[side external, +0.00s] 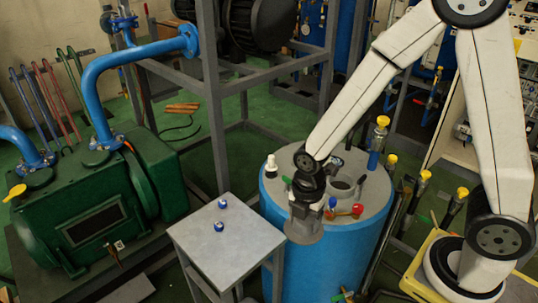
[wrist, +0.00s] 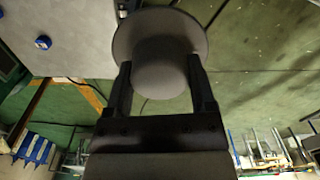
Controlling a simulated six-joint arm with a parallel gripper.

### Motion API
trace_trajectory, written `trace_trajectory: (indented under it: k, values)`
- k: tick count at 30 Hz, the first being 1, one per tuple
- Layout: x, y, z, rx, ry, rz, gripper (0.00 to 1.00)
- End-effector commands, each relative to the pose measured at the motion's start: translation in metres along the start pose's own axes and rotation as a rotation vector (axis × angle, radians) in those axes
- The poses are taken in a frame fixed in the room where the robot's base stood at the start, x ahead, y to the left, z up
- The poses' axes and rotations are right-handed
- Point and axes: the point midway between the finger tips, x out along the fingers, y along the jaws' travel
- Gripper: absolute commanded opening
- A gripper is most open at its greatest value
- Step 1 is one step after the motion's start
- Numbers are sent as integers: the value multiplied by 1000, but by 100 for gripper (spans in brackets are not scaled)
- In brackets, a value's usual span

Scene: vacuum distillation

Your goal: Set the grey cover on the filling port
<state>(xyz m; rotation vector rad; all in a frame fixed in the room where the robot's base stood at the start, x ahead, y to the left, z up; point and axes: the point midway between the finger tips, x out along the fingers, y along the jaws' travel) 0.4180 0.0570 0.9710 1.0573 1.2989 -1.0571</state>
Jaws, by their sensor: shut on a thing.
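The grey cover (side external: 304,230) is a round cap with a wide flange. My gripper (side external: 307,208) is shut on it and holds it in front of the near left rim of the blue tank (side external: 318,255). In the wrist view the cover (wrist: 160,35) sits between the two dark fingers of my gripper (wrist: 160,78), its flange at the far end. The filling port (side external: 343,187) looks like the open grey collar on the tank's top, to the right of and behind my gripper. The tank top is not seen in the wrist view.
A grey side table (side external: 192,240) stands left of the tank, with two small blue-capped items (side external: 219,226) on it. A white-topped fitting (side external: 271,165), red-handled valve (side external: 350,211) and yellow-topped blue pipe (side external: 377,142) crowd the tank top. A steel frame (side external: 212,90) rises behind.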

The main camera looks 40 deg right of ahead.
Motion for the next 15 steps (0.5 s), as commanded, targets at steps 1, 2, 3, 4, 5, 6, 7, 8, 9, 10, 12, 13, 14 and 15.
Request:
trace_trajectory:
  k: [1, 2, 3, 4, 5, 6, 7, 8, 9, 10, 12, 13, 14, 15]
  values:
    - [0, 2, 3, 2, 0, 1, 0]
    - [0, 3, 6, 1, 0, 0, 0]
    - [0, 5, 9, 1, 0, 0, 0]
    - [1, 7, 13, 2, 0, 0, 0]
    - [1, 9, 17, 1, 0, 0, 0]
    - [1, 12, 23, 0, 0, 1, 0]
    - [1, 14, 28, 0, 0, 1, 0]
    - [1, 17, 33, -1, 0, 1, 0]
    - [2, 20, 41, -2, 0, 1, 0]
    - [2, 22, 47, -2, 0, 0, 0]
    - [2, 28, 64, -6, 0, 0, 0]
    - [2, 30, 72, -6, 0, 1, 0]
    - [3, 32, 79, -8, 0, 1, 0]
    - [3, 35, 90, -10, 0, 1, 0]
